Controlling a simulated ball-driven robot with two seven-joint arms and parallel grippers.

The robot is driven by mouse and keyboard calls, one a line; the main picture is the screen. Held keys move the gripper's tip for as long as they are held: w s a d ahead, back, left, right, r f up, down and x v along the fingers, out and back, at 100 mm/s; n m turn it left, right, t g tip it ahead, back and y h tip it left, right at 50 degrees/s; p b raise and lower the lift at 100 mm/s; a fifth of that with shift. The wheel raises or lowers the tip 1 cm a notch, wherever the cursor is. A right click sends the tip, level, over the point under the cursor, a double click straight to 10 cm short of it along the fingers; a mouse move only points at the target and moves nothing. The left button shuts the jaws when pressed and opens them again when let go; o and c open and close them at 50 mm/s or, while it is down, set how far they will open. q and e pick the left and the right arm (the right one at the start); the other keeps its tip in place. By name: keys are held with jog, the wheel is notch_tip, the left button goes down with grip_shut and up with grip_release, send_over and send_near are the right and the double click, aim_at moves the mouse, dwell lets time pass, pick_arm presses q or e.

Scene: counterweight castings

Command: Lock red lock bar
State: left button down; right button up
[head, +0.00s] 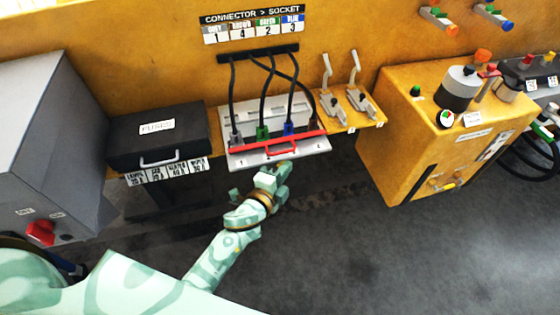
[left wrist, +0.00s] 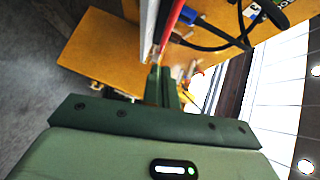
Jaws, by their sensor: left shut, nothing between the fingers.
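The red lock bar (head: 278,143) lies across the front of the light grey socket panel (head: 243,160), and its small red handle sits at the middle of the front edge. Black cables with grey, green (head: 262,133) and blue (head: 288,130) connectors come down into the panel behind the bar. My left gripper (head: 283,168) is shut and empty, just in front of and below the panel's front edge. In the left wrist view the fingers (left wrist: 162,85) point at the end-on panel edge and the red bar (left wrist: 172,25). I cannot tell whether they touch. My right gripper is not in view.
A black fuse case (head: 158,135) stands left of the panel. Two metal toggle levers (head: 331,100) stand on the ledge to the right, then a yellow machine cabinet (head: 400,140). A connector-to-socket chart (head: 252,24) hangs above. The floor in front is clear.

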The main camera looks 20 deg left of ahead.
pick_arm(q)
jog(key=w+a, duration=0.1)
jog(key=w+a+f, duration=0.1)
jog(key=w, duration=0.1)
jog(key=shift+a, duration=0.15)
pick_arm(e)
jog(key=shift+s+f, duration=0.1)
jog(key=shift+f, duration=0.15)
